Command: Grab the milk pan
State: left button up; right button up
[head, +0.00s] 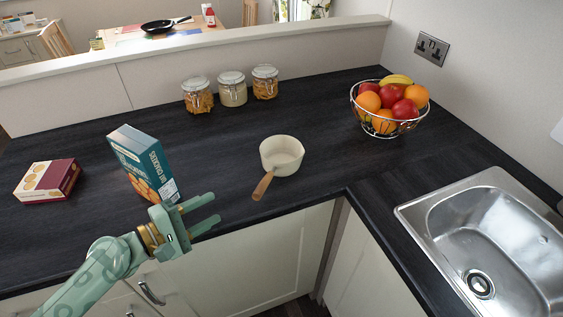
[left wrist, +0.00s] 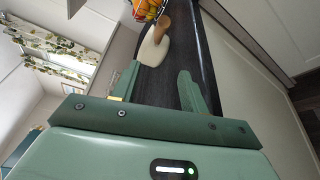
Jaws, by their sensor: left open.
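The milk pan (head: 282,156) is cream with a wooden handle (head: 263,186) that points toward the front edge of the dark counter. My left gripper (head: 212,211) is open and empty, to the left of the handle and apart from it, near the counter's front edge. In the left wrist view the milk pan (left wrist: 152,50) shows beyond the open fingers of my left gripper (left wrist: 157,85), with its handle at the upper right of its body. My right gripper is not in view.
A blue cracker box (head: 142,163) stands just behind my left gripper. A red and cream box (head: 48,180) lies at the far left. Jars (head: 232,89) stand at the back, a fruit bowl (head: 390,107) at the back right. A sink (head: 490,235) is at the right.

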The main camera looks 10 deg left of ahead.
aim_at(263, 181)
pick_arm(q)
jog(key=p+x, duration=0.1)
jog(key=x, duration=1)
jog(key=shift+p, duration=0.4)
jog(key=x, duration=0.5)
jog(key=shift+r+p, duration=0.15)
jog(key=shift+p, duration=0.2)
grip_shut()
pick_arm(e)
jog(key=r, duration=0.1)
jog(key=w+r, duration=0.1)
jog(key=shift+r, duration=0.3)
